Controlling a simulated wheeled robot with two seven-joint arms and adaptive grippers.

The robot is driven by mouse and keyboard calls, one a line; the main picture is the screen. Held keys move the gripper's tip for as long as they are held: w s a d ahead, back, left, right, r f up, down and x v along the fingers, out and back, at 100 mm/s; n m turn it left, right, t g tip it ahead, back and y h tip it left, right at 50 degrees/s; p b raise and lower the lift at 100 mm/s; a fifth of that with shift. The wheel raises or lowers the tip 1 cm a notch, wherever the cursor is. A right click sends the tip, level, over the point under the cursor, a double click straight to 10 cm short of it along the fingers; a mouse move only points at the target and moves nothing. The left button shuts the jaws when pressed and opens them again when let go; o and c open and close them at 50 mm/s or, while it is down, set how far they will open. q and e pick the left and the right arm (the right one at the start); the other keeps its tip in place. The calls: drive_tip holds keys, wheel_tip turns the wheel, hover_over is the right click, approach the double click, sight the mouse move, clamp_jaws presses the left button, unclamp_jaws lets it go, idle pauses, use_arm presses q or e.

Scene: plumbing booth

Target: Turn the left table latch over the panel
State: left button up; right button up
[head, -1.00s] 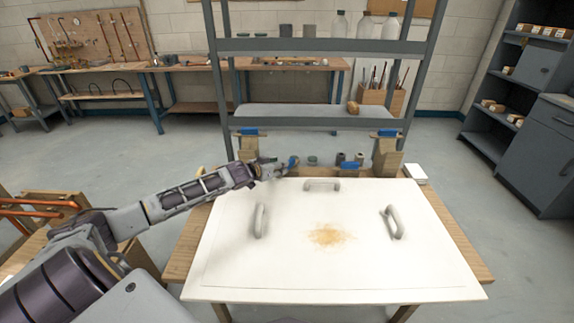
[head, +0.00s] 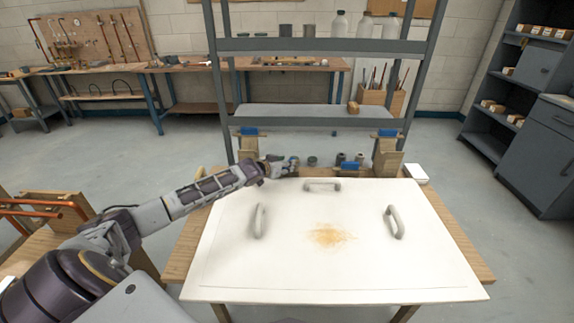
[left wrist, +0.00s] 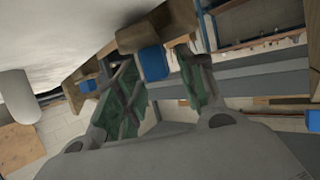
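The white panel (head: 270,275) lies flat on the wooden table, with three grey handles on it. My left gripper (head: 286,168) is at the panel's far edge, left of the far handle. In the left wrist view, the wooden latch with a blue block (left wrist: 152,62) shows between the spread fingers of the gripper (left wrist: 165,85). I cannot tell whether a finger touches it. My right gripper is out of view.
Two wooden blocks with blue tops (head: 248,146) (head: 387,150) stand behind the panel. Small dark cylinders (head: 312,161) sit between them. A grey shelf rack (head: 300,122) rises just beyond. A white box (head: 416,173) is at the far right corner.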

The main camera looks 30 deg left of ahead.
use_arm(q)
drive_tip(key=shift+x, duration=0.85)
clamp_jaws()
